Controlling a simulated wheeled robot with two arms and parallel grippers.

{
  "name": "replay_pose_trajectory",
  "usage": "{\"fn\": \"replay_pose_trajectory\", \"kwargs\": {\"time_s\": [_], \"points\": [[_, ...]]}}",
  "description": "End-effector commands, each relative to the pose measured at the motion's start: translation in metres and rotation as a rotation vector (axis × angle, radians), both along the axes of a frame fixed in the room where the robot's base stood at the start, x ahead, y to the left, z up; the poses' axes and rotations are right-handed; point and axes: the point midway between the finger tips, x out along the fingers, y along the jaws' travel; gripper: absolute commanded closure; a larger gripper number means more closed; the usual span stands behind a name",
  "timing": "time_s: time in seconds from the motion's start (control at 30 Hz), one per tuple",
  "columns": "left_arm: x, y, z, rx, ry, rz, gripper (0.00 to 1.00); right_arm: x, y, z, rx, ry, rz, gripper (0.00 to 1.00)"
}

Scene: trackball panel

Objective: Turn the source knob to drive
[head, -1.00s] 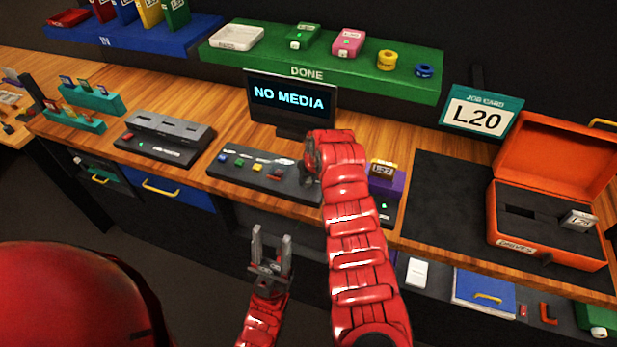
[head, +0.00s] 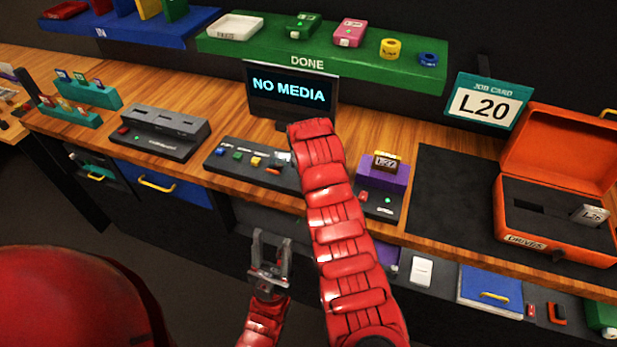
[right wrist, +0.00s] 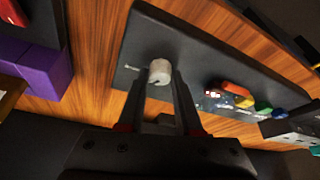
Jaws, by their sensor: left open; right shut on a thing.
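The source knob (right wrist: 160,72) is a pale round knob on the dark control panel (right wrist: 195,45). In the right wrist view my right gripper (right wrist: 160,84) is shut on it, one finger on each side. In the head view the panel (head: 230,170) lies in front of the monitor (head: 291,92), which reads NO MEDIA. My right arm hides the knob and most of the right gripper there. The knob's pointer and labels cannot be read. My left gripper (head: 270,252) is open and empty, low in front of the bench edge.
Colored buttons (right wrist: 240,100) sit beside the knob on the panel. A purple dock (head: 392,170) holding a cartridge stands to the right. A grey multi-slot device (head: 160,135) stands left. An orange case (head: 555,240) lies open on a dark mat (head: 440,200).

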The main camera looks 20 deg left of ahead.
Motion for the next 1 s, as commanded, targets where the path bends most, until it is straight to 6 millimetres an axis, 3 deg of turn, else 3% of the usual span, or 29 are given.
{"fn": "replay_pose_trajectory", "kwargs": {"time_s": [0.03, 0.4, 1.0], "points": [[0.0, 0.0, -0.016, 0.0, 0.0, 0.0, 0.5, 0.001, 0.002, -0.006, 0.003, -0.003, -0.042, 1.0], [0.0, 0.0, -0.073, 0.0, 0.0, 0.0, 0.5, 0.001, 0.003, -0.004, 0.003, -0.003, -0.388, 1.0], [0.0, 0.0, -0.1, 0.0, 0.0, 0.0, 0.5, 0.001, 0.004, 0.0, 0.002, -0.003, -0.596, 1.0]]}}
